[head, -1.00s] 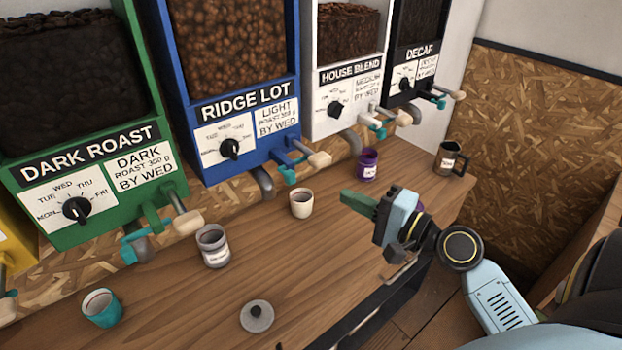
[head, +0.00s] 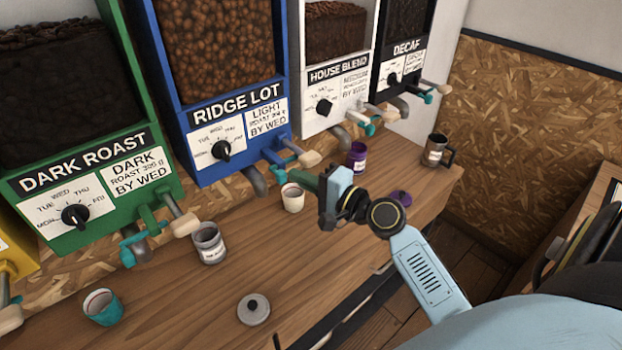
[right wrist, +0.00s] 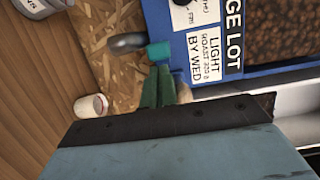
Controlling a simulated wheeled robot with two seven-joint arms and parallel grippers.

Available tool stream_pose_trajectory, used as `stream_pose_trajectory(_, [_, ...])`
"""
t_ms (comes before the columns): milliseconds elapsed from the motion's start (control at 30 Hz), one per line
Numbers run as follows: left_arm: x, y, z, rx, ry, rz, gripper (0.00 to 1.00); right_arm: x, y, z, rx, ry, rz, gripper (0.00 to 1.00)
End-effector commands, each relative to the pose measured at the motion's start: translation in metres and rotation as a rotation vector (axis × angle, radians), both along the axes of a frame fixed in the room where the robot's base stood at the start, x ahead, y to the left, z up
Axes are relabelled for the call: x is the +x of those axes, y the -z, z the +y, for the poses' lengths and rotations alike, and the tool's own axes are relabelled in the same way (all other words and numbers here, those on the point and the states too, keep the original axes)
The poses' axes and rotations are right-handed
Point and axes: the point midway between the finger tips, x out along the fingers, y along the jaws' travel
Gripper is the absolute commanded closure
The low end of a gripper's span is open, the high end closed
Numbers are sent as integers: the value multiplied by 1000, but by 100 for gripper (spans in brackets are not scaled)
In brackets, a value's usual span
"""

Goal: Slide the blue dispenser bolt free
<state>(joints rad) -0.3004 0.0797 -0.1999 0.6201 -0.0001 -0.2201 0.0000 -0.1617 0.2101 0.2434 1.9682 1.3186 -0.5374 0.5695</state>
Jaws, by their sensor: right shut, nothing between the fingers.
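The blue dispenser (head: 225,90), labelled Ridge Lot, hangs on the wall with its bolt (head: 284,173) low at its right underside. The bolt's teal end sits beside a grey spout and a beige-tipped lever (head: 310,159). My right gripper (head: 297,176) has its green fingers shut and empty, pointing at the bolt from the right. In the right wrist view the fingertips (right wrist: 161,70) lie close to the teal bolt end (right wrist: 160,52); I cannot tell whether they touch. Most of the bolt's length is hidden. My left gripper is out of view.
A cream cup (head: 292,198) stands just below my right fingers. A grey lid (head: 253,309) lies near the front. Other dispensers flank the blue one.

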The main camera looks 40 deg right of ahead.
Motion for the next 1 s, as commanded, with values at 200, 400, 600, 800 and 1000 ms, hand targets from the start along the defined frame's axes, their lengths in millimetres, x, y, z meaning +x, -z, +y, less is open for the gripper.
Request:
stream_pose_trajectory(200, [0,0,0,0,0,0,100,0,0,0,0,0,0,100])
stream_pose_trajectory(400, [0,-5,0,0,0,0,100,-1,-1,11,3,-2,2,100])
stream_pose_trajectory(600, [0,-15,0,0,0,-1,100,-3,-2,39,2,-2,0,100])
stream_pose_trajectory(800, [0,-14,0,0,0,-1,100,-3,0,41,0,-3,-1,100])
stream_pose_trajectory(1000, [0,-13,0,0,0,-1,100,-5,1,41,0,-5,0,100])
